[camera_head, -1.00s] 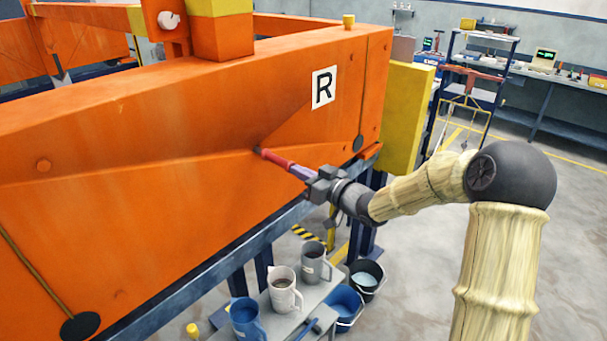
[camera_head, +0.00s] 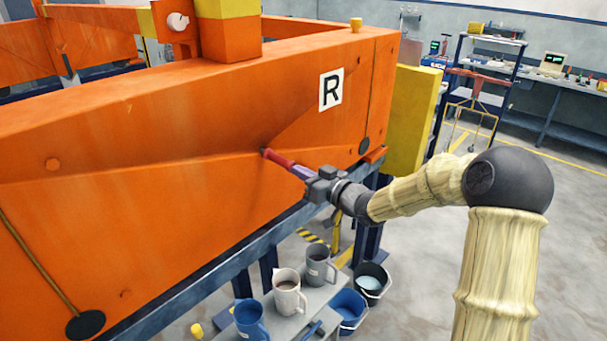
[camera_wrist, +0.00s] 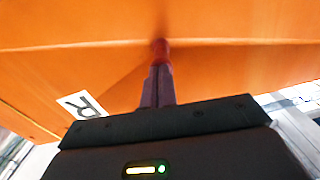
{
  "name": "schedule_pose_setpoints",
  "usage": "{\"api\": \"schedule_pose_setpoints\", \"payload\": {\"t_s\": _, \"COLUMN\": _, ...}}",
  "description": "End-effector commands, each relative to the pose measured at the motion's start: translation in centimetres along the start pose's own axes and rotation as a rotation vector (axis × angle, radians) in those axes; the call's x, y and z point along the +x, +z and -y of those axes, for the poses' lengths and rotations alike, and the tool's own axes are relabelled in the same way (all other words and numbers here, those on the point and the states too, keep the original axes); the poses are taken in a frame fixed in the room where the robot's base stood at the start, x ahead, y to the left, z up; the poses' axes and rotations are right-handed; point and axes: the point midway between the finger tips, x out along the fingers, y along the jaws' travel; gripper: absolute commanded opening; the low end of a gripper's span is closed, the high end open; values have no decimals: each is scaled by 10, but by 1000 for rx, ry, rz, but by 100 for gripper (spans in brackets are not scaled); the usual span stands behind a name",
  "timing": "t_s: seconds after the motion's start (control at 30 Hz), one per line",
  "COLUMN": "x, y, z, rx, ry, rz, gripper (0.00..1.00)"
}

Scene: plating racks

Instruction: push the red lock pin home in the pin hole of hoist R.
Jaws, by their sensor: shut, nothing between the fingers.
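The hoist marked R (camera_head: 200,130) is a big orange beam filling the left and middle of the head view. The red lock pin (camera_head: 276,158) sticks out of its side face, left of and below the R plate. Its far end is at the pin hole; the hole itself is hidden. My gripper (camera_head: 294,169) is shut and empty, lined up behind the pin's outer end, seemingly against it. In the wrist view the pin (camera_wrist: 161,52) stands just beyond the shut fingertips (camera_wrist: 159,68), against the orange face. Any small gap there cannot be told.
A grey cart (camera_head: 322,297) with jugs stands below my arm, with a blue bucket (camera_head: 347,308) and a black bucket (camera_head: 371,282) beside it. A yellow block (camera_head: 412,115) stands at the hoist's right end. Open floor lies to the right.

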Motion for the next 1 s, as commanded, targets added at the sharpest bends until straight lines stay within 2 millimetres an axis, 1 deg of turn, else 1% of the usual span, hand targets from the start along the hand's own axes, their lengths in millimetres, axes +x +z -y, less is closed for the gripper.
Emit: {"api": "schedule_pose_setpoints", "payload": {"t_s": 1.0, "x": 18, "y": 1, "z": 2, "rx": 1, "ry": -3, "rz": 1, "gripper": 0}}
